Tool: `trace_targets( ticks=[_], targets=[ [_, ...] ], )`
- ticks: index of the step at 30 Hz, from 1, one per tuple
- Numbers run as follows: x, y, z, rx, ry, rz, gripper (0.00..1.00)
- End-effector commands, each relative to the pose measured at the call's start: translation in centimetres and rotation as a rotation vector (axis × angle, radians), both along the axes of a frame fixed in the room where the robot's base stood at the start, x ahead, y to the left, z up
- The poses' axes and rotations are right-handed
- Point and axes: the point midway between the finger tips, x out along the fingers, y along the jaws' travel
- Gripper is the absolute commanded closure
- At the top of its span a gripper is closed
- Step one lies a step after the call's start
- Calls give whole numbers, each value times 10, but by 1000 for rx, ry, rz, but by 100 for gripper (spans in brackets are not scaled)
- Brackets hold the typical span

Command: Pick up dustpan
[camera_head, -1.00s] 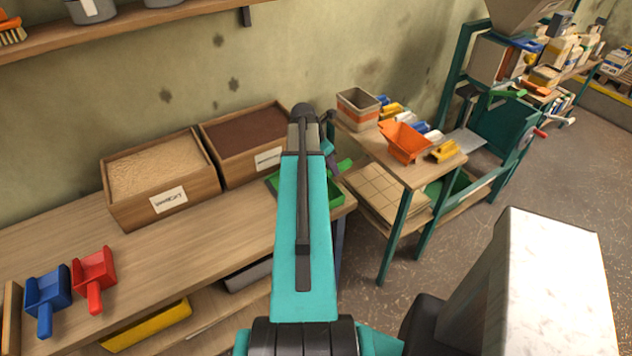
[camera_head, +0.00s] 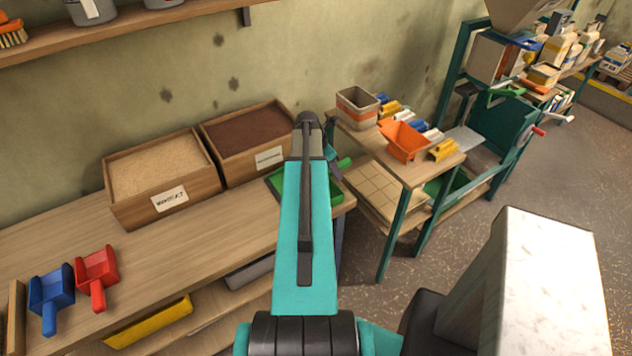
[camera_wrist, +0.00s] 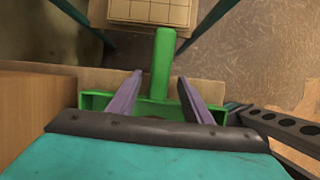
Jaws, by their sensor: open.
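A green dustpan (camera_head: 337,193) lies at the right end of the wooden workbench, partly hidden by my arm in the head view. In the wrist view, its handle (camera_wrist: 163,62) points away over the bench edge, and its pan lies behind the fingers. My gripper (camera_wrist: 160,76) is open, with one purple-grey finger on each side of the handle near the pan. I cannot tell whether the fingers touch it. A red dustpan (camera_head: 97,275) and a blue dustpan (camera_head: 50,292) lie at the left of the bench.
Two labelled wooden bins (camera_head: 170,200) stand at the back of the workbench (camera_head: 190,250). To the right, a small table (camera_head: 440,168) holds an orange scoop (camera_head: 403,142) and several small items. There is free bench top between the red dustpan and my arm.

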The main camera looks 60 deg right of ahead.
Motion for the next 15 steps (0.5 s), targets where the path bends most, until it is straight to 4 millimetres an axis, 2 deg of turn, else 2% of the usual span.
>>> trace_targets(
  ticks=[2, 9, 10, 15],
  targets=[
    [0, 0, 0, 0, 0, 0, 56],
    [0, 0, 0, 0, 0, 1, 97],
    [0, 0, 0, 0, 0, 1, 100],
    [1, 0, 0, 0, 0, 1, 100]
  ],
)
